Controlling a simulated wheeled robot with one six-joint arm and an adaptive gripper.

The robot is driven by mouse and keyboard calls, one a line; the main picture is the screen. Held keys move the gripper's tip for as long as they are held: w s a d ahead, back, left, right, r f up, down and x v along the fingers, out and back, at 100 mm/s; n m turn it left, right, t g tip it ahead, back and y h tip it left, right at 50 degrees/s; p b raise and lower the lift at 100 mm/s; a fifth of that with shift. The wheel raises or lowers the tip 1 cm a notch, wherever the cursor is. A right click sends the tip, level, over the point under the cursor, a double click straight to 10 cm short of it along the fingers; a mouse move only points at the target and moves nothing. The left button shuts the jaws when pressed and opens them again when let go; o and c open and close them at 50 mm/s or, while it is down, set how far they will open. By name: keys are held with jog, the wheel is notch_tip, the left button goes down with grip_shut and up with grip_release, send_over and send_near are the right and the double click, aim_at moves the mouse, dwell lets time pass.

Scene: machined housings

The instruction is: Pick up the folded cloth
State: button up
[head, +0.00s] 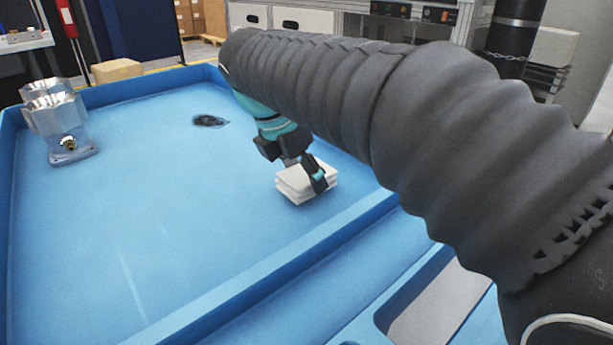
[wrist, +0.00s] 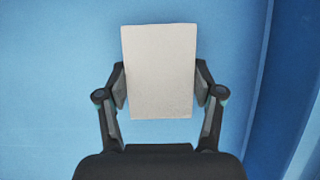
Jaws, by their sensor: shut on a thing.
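The folded cloth (head: 296,184) is a white, layered rectangular stack in the blue tray (head: 150,230), toward its right side in the head view. My gripper (head: 316,177) reaches down over it, with a finger against its near right side. In the wrist view the cloth (wrist: 159,75) lies between the two fingers of my gripper (wrist: 160,92), which press on its left and right sides. The gripper is shut on the cloth. The far finger is mostly hidden in the head view. I cannot tell whether the cloth is clear of the tray floor.
Shiny machined housings (head: 62,118) stand at the tray's left edge. A dark patch (head: 210,120) lies on the tray floor beyond the cloth. The tray's raised blue rim (head: 270,275) runs close to the cloth on the near side. The tray's middle is clear.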

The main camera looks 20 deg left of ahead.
notch_tip(320, 180, up, 3)
jog(key=s+d+r, duration=0.5)
jog(key=d+r, duration=0.1)
jog(key=d, duration=0.4)
jog(key=shift+s+d+r, duration=0.15)
jog(key=shift+d+r, duration=0.05)
jog(key=shift+r, duration=0.05)
jog(key=o, duration=0.5)
jog(key=c, duration=0.4)
jog(key=shift+s, duration=0.1)
jog(key=shift+c, duration=0.2)
